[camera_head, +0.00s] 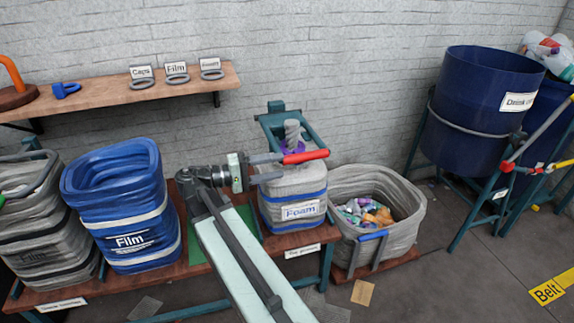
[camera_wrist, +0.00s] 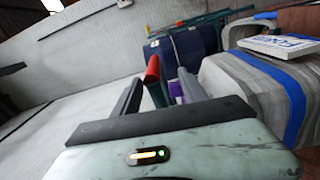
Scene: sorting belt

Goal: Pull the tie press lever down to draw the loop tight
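The tie press (camera_head: 272,124) is a teal frame with a grey twisted neck and a purple collar, above the grey Foam sack (camera_head: 292,190). Its lever has a red grip (camera_head: 305,156) that sticks out to the right, roughly level, in the head view. My gripper (camera_head: 283,167) is open, its two fingers pointing at the press; the upper fingertip overlaps the left end of the red grip. In the wrist view the red grip (camera_wrist: 152,70) shows between the open fingers, nearer the left one. I cannot tell whether they touch. The purple collar (camera_wrist: 175,88) shows near the right finger.
A blue Film sack (camera_head: 121,250) and a grey sack (camera_head: 40,245) stand left on the bench. A grey basket (camera_head: 405,225) of crumpled items is on the right. A wall shelf (camera_head: 110,100) holds several rings. Blue drums (camera_head: 485,110) stand far right.

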